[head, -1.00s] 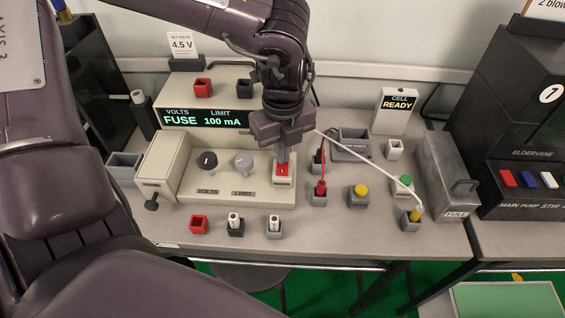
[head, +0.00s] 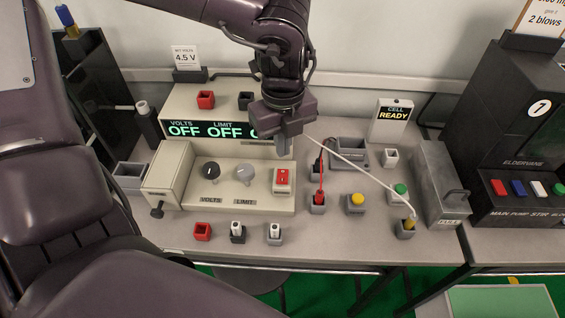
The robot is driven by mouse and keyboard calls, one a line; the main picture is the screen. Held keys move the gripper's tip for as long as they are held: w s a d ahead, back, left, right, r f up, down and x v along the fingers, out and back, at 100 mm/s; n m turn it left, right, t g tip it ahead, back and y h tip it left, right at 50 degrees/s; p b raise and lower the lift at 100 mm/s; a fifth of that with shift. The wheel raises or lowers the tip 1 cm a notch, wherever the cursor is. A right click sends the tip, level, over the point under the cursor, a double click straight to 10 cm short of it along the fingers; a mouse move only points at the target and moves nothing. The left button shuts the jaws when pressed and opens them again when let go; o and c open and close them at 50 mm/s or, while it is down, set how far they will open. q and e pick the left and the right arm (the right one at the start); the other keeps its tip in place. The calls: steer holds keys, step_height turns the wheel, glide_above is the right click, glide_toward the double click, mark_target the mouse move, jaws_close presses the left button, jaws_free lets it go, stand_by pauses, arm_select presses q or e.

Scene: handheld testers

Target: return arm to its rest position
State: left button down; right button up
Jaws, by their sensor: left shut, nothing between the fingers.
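My left gripper (head: 284,148) is shut and empty. It hangs in front of the power supply's display, above and behind the red rocker switch (head: 282,178), and is apart from it. The power supply (head: 250,202) is a cream box with a dark volts knob and a grey limit knob. Its display (head: 205,130) reads OFF under VOLTS and OFF under LIMIT; its right part is hidden by my gripper. My left arm comes in from the top of the head view. My right gripper is not in view.
A red lead (head: 322,175) and a white probe (head: 360,170) lie right of the supply. A yellow button (head: 355,203), a green button (head: 400,190) and a grey metal box (head: 438,185) stand further right. Small sockets line the table's front. A black machine (head: 520,130) stands at the right.

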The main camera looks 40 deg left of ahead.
arm_select(q)
steer(key=shift+r, duration=0.75)
